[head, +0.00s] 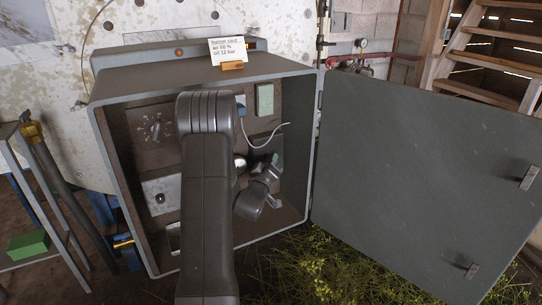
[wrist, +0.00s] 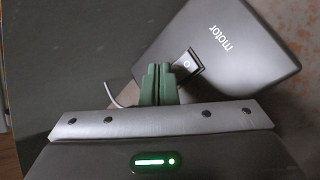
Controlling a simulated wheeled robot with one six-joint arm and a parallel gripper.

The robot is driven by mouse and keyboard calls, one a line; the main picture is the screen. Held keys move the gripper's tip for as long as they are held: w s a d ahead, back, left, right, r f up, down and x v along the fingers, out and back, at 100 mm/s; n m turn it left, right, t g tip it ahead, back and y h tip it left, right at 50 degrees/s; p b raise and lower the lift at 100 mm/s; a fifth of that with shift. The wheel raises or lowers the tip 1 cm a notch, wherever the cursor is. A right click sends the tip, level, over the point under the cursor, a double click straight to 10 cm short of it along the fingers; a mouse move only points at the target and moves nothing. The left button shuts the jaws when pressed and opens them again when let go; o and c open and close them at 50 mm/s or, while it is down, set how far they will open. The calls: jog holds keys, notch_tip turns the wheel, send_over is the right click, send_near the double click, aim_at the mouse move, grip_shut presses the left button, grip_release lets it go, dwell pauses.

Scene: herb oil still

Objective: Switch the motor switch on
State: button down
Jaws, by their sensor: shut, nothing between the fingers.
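The motor switch (wrist: 187,64) is a small dark rocker with a light round mark, set in the dark grey box labelled "motor" (wrist: 250,48). In the wrist view the label is upside down. My gripper (wrist: 158,72) has green fingers, shut together and empty. Its tips are just left of the switch and partly overlap its edge in the picture; I cannot tell if they touch it. In the head view my gripper (head: 275,160) is inside the open cabinet, in front of the motor box (head: 262,143). The switch is hidden there by my arm.
The cabinet (head: 99,140) has side walls close around my arm, and its door (head: 420,180) stands open at the right. A pale cable (head: 262,145) hangs near the gripper. A burner card (head: 227,50) stands on top. A dial (head: 156,128) is on the left back wall.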

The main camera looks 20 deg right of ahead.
jog(key=shift+w, duration=0.25)
jog(key=shift+s, duration=0.1)
dwell(0.4)
jog(key=shift+s+b, duration=0.6)
jog(key=shift+s, duration=0.05)
jog(key=shift+s+d+f+b, duration=0.2)
jog(key=shift+s+b, duration=0.5)
jog(key=shift+s, duration=0.55)
jog(key=shift+s+d+f+b, duration=0.15)
jog(key=shift+s+b, duration=0.5)
jog(key=shift+s, duration=0.6)
